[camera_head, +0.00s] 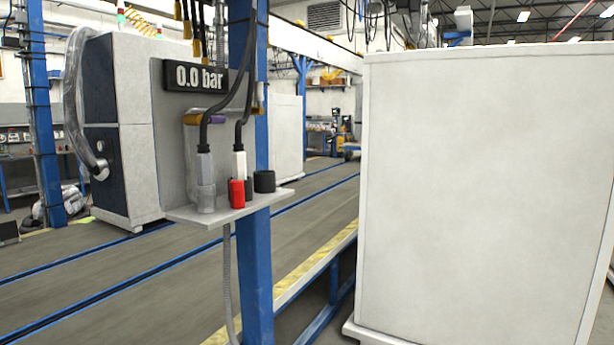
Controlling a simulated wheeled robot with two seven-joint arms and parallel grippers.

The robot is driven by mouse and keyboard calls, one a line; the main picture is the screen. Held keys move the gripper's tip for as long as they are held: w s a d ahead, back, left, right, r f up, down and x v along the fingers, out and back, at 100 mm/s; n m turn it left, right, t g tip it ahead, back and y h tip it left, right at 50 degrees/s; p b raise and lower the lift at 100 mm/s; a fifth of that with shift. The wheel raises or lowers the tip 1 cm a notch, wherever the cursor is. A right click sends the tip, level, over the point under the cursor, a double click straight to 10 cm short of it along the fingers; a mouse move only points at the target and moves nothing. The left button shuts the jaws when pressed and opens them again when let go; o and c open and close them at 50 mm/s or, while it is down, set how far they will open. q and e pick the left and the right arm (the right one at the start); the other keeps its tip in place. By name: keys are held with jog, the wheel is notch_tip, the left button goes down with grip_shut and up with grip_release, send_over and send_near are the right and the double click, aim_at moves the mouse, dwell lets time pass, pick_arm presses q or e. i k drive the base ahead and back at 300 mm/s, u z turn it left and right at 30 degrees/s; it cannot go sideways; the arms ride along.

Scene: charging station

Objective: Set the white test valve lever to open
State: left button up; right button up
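The charging station panel (172,138) is fixed to a blue post at left of centre. Its display (195,77) reads 0.0 bar. Two black hoses end in fittings above its small shelf (178,216): a grey-white one (205,180) at left and a white one (240,165) at right. A red part (237,193) is below the white fitting. Brass-coloured (193,119) and purple (217,119) parts show behind the hoses. I cannot make out a white test valve lever for certain. Neither of my grippers is in view.
A large white cabinet (485,190) fills the right side. The blue post (256,270) stands behind the shelf. Black caps (264,181) sit at the shelf's right end. A dark-and-white machine (120,130) is at left.

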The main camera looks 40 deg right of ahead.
aim_at(260, 91)
jog(key=z, duration=1)
jog(key=i, duration=0.1)
jog(key=u, duration=0.25)
